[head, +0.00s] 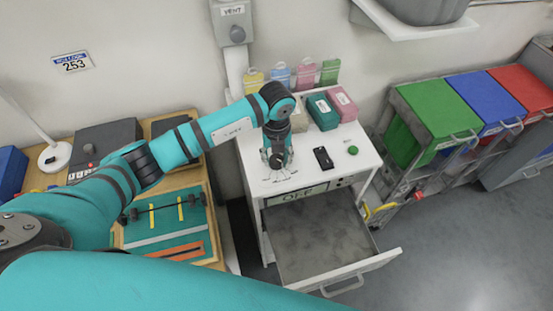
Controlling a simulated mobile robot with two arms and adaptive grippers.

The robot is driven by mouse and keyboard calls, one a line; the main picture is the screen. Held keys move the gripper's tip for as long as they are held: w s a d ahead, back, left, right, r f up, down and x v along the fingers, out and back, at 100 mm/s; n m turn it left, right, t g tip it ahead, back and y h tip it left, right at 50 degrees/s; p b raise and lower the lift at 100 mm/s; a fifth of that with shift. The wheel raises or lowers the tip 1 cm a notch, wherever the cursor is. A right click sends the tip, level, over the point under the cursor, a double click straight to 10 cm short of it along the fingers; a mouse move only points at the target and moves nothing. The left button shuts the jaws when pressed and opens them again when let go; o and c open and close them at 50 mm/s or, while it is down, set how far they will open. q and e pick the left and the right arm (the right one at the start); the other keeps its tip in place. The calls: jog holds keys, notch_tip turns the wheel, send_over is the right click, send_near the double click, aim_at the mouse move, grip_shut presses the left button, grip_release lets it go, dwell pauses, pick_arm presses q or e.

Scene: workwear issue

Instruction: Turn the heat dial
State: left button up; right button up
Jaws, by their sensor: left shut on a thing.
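My left gripper (277,163) points down at the left part of the white cabinet's top (335,140). It is shut on the heat dial, which the fingers hide almost entirely. Dark scale marks (281,179) fan out on the white surface around the fingertips. A panel reading "OFF" (308,191) sits at the cabinet's front edge, just in front of the gripper. I cannot tell where the dial's pointer stands. My right gripper is not in view.
A black item (323,157) and a green round knob (352,150) are right of the gripper. Boxes (322,113) stand behind. An open empty drawer (325,243) juts out below. Lidded bins (437,108) stand right.

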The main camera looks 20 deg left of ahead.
aim_at(276, 159)
pick_arm(q)
jog(key=m+b, duration=0.2)
jog(key=m, duration=0.1)
jog(key=shift+b, duration=0.3)
jog(key=shift+m+b, duration=0.3)
jog(key=shift+m, duration=0.1)
jog(key=shift+r, duration=0.1)
jog(key=o, duration=1.1)
jog(key=shift+o, duration=0.2)
notch_tip(276, 159, up, 12)
